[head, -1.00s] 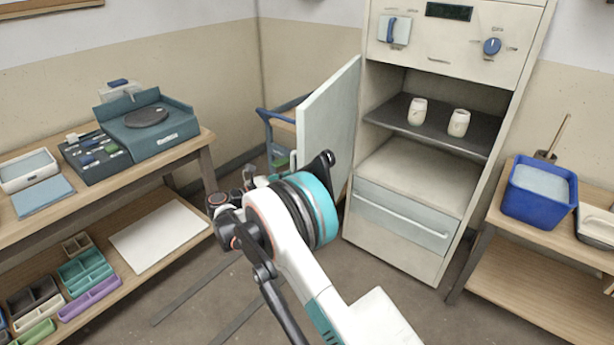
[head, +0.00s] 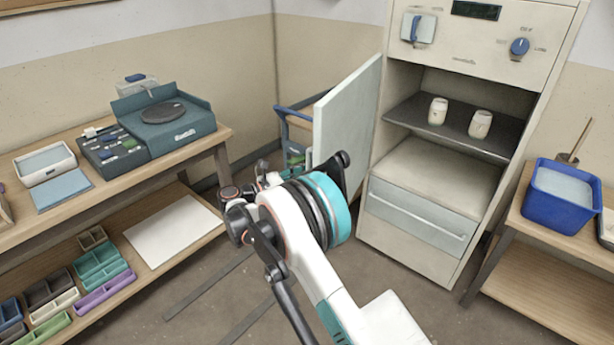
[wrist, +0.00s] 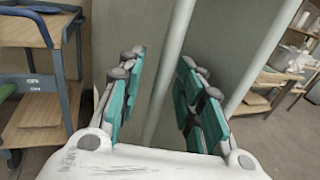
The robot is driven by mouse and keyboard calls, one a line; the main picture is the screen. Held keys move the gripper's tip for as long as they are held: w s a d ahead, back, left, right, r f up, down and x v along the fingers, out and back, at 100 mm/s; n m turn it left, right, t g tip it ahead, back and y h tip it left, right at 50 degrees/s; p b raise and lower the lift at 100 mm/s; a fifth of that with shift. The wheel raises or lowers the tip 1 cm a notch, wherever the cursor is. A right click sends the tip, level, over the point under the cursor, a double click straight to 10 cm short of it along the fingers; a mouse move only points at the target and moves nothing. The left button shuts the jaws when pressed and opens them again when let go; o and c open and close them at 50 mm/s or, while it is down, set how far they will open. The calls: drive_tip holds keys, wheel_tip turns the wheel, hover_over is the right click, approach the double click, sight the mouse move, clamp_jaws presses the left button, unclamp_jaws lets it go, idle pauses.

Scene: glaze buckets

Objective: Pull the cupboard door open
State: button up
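The cupboard (head: 485,65) stands at the back right in the head view. Its pale grey-green door (head: 345,115) stands wide open, swung out to the left, with the shelf space uncovered. In the wrist view the door panel (wrist: 225,45) fills the middle, with a pale upright handle bar (wrist: 172,70) running down it. My gripper (wrist: 162,80) is open, its teal fingers apart on either side of the bar, with visible gaps. I cannot tell whether any finger touches the door. In the head view my arm hides the fingers and the door's lower part.
Two pale cups (head: 438,111) stand on the cupboard's dark shelf (head: 407,113). A blue-framed cart (head: 293,125) is behind the door. A workbench (head: 150,168) with trays lies left, and a table with a blue bucket (head: 560,212) right. Floor between is clear.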

drive_tip(key=v, duration=1.1)
drive_tip(key=shift+s+a, duration=0.25)
drive_tip(key=shift+a, duration=0.1)
drive_tip(key=shift+w+r, duration=0.1)
